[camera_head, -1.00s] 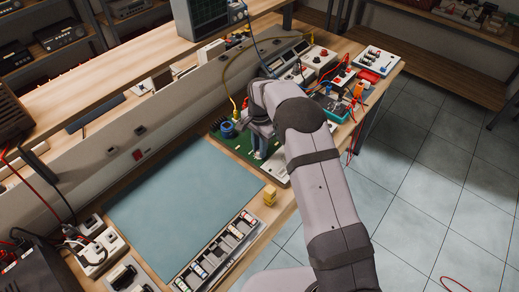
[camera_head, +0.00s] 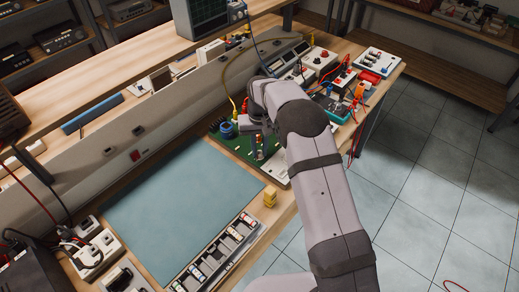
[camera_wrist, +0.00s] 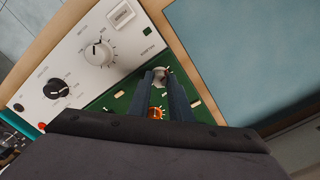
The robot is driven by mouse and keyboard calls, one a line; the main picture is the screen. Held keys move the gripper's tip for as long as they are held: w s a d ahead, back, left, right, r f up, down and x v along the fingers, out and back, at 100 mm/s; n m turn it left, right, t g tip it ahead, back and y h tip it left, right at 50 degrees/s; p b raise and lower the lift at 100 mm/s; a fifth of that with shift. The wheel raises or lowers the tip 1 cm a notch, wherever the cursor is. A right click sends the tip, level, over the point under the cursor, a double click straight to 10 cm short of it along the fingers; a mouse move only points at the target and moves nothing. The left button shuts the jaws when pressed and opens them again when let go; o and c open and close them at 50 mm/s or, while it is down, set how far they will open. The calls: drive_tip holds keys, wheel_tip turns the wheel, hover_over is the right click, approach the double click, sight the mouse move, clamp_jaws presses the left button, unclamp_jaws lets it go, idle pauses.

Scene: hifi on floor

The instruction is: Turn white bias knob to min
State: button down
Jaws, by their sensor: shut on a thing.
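In the wrist view, the two dark fingers of my gripper (camera_wrist: 162,84) reach down over a green circuit board (camera_wrist: 124,90). They are shut on a small pale round knob (camera_wrist: 162,75) on the board, one finger at each side. An orange part (camera_wrist: 156,113) shows between the fingers, nearer the wrist. A white panel (camera_wrist: 75,55) beside it bears a larger white knob (camera_wrist: 100,53) and a black knob (camera_wrist: 58,88). In the head view, my arm partly covers the green board (camera_head: 225,139) and the panel.
A blue-grey mat (camera_head: 175,205) lies clear beside the board. A tray of small parts (camera_head: 220,252) and a yellow block (camera_head: 270,196) sit along the front edge. A blue coil (camera_head: 227,130) stands on the board. Instruments and loose cables crowd the right end.

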sight(260, 152)
drive_tip(key=n, duration=0.5)
drive_tip(key=shift+r+n, duration=0.1)
drive_tip(key=shift+n, duration=0.2)
idle(0.4)
drive_tip(key=c, duration=1.6)
unclamp_jaws()
drive_tip(key=shift+r+b, duration=1.2)
drive_tip(key=shift+r, duration=2.45)
